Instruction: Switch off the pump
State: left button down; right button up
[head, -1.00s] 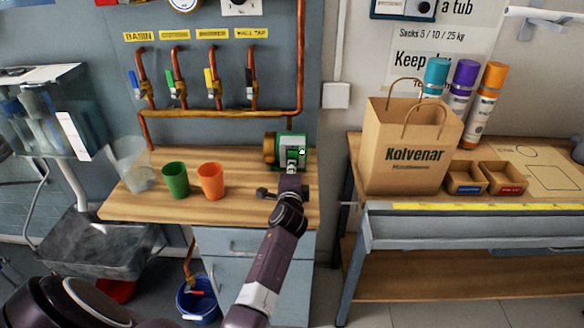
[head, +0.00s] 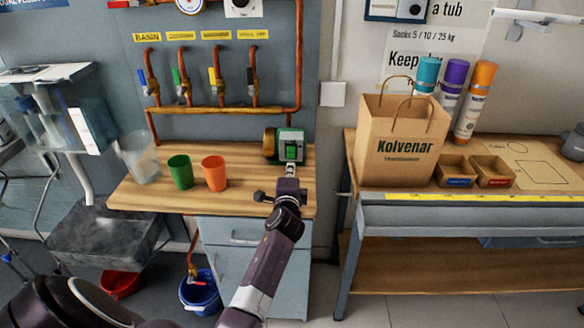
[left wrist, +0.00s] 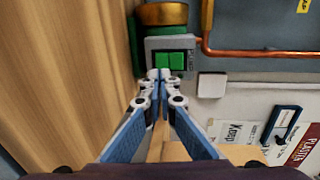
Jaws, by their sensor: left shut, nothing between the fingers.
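The pump (head: 270,144) stands at the back right of the wooden bench, with a brass end and a grey switch box (head: 291,135) facing me. A green switch (head: 291,152) shows on the box's front. In the left wrist view the box (left wrist: 157,46) carries the green switch (left wrist: 170,59) in two parts, beside a small label. My left gripper (head: 290,170) is in front of the box, just below the switch. Its fingertips (left wrist: 160,74) are together and empty at the box's edge; I cannot tell whether they touch it. My right gripper is out of view.
A green cup (head: 180,172), an orange cup (head: 214,173) and a clear jug (head: 140,158) stand left of the pump. Copper pipes with valves (head: 215,80) run on the wall above. A paper bag (head: 400,150) stands on the right-hand table.

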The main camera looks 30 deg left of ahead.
pick_arm(q)
jog(key=shift+s+d+f, duration=0.2)
jog(key=shift+s, duration=0.2)
jog(key=s, duration=0.1)
jog(key=s+d+f, duration=0.1)
jog(key=shift+s+d, duration=0.15)
jog(key=shift+s, duration=0.15)
jog(key=v, duration=0.3)
jog(key=shift+r, duration=0.1)
jog(key=shift+s+d, duration=0.2)
jog(key=shift+s, duration=0.05)
jog(key=shift+s+d, duration=0.1)
jog(key=shift+s, duration=0.1)
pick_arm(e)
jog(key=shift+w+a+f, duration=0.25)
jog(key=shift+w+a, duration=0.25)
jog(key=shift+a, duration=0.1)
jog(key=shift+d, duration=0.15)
